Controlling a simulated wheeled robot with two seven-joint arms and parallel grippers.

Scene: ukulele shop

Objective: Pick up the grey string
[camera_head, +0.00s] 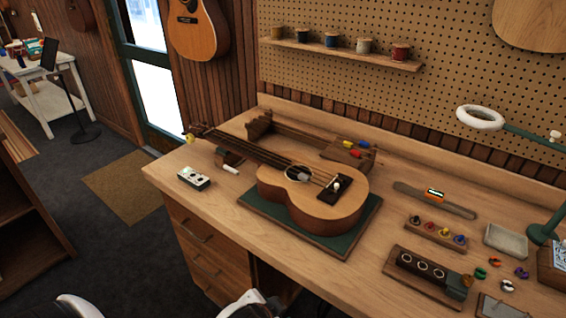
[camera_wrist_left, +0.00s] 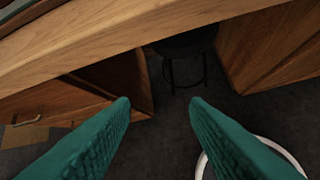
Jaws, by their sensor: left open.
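Several small coloured string coils lie loose at the right of the workbench in the head view. A pale grey coil (camera_head: 507,286), which looks like the grey string, lies at the front of this group, near a green coil (camera_head: 480,273) and a purple coil (camera_head: 521,272). My left gripper (camera_wrist_left: 158,103) shows in the left wrist view with its two green fingers apart and nothing between them. It is in front of the bench edge, with the floor and the space under the bench beyond it. My right gripper is not in view.
The workbench (camera_head: 225,207) carries a ukulele (camera_head: 318,208) on a green mat. A wooden rack of coils (camera_head: 437,233), a block with round holes (camera_head: 428,271), a grey tray (camera_head: 506,240) and a green lamp (camera_head: 543,234) crowd the right side. A stool (camera_wrist_left: 187,45) stands under the bench.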

